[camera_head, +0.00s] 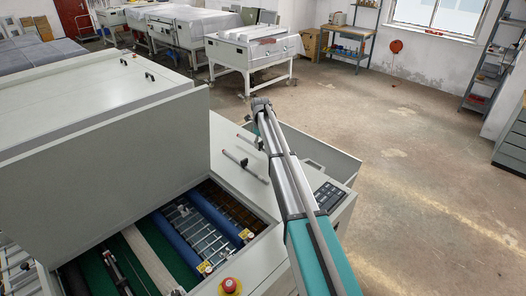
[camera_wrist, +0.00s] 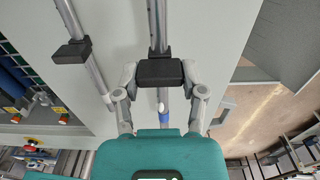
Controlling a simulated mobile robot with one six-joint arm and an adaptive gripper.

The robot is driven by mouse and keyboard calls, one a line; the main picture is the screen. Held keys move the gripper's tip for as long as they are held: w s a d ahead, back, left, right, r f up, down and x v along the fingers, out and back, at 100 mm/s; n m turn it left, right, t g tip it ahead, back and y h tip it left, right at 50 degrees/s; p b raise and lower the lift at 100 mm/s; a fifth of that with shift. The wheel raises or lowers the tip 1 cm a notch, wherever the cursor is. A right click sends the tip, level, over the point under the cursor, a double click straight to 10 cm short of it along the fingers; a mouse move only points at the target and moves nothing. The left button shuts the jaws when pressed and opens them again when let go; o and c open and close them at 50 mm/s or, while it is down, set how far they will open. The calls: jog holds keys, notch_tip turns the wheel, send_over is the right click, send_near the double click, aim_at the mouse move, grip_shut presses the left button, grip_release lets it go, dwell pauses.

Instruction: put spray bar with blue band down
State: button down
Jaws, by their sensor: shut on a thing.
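The spray bar with the blue band (camera_wrist: 164,117) is a grey tube with a black block at its middle, and its blue band is near the lower end in the wrist view. My gripper (camera_wrist: 158,72) is shut on the black block, one finger on each side. In the head view my gripper (camera_head: 262,104) is over the far part of the machine's light grey top (camera_head: 225,135), and only part of the held bar (camera_head: 248,138) shows beside my arm. The bar is at or close above the top; I cannot tell whether it touches.
A second bar with a black block (camera_wrist: 72,51) lies on the top to the left, roughly parallel; it also shows in the head view (camera_head: 244,163). The open machine bay with blue rollers (camera_head: 192,240) is at the left. A control panel (camera_head: 328,195) is right of my arm.

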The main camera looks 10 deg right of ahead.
aim_at(262, 146)
jog(key=shift+f, duration=0.1)
jog(key=shift+w+d+f+b, duration=0.3)
jog(key=shift+f+b, duration=0.2)
jog(key=shift+b, duration=0.1)
jog(key=shift+f+b, duration=1.4)
jog(key=shift+f, duration=0.05)
jog(key=shift+f, duration=0.1)
jog(key=shift+c, duration=0.8)
grip_release()
notch_tip(262, 146, up, 12)
jog(key=p, duration=1.2)
jog(key=shift+d, duration=0.1)
